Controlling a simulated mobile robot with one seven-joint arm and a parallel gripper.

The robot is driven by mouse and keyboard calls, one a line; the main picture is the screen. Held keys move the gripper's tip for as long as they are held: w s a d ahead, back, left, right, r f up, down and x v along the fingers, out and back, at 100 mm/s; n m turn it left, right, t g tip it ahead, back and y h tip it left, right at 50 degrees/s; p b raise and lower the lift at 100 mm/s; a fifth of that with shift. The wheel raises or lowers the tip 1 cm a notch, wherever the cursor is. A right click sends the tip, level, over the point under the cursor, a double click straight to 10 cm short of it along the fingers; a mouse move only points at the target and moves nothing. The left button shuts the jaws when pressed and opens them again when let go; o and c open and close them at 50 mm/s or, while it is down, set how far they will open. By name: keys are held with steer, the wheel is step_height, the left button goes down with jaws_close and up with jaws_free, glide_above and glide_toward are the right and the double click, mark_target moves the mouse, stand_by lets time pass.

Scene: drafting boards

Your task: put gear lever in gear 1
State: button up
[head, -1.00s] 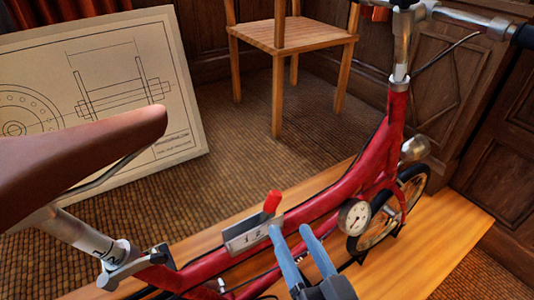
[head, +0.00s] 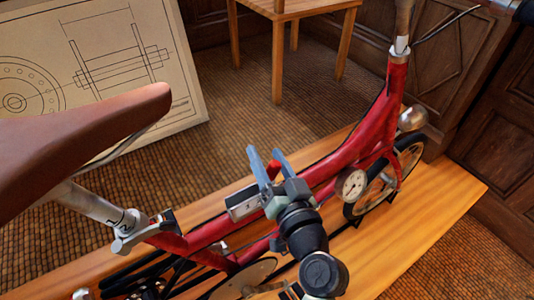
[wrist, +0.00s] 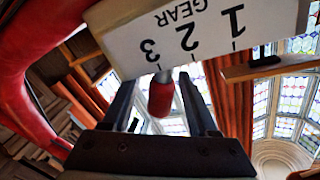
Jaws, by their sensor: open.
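The gear lever has a red knob, seen in the head view (head: 273,169) and in the wrist view (wrist: 161,98). Its thin stem comes out of the pale gear box (head: 245,203) on the red frame. In the wrist view the box's plate (wrist: 195,30) reads GEAR 1 2 3 upside down, and the stem is by the mark at 3. My gripper (head: 266,154) is open at the lever, fingers pointing away from the camera. In the wrist view its fingers (wrist: 158,85) are on either side of the knob, with gaps on both sides.
The red bicycle frame (head: 365,145) runs close beside my gripper. A wooden chair (head: 300,12) and a drawing board (head: 185,90) stand behind.

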steer(key=shift+w+a, duration=0.15)
steer(key=shift+w, duration=0.15)
jaws_close()
stand_by(1.3)
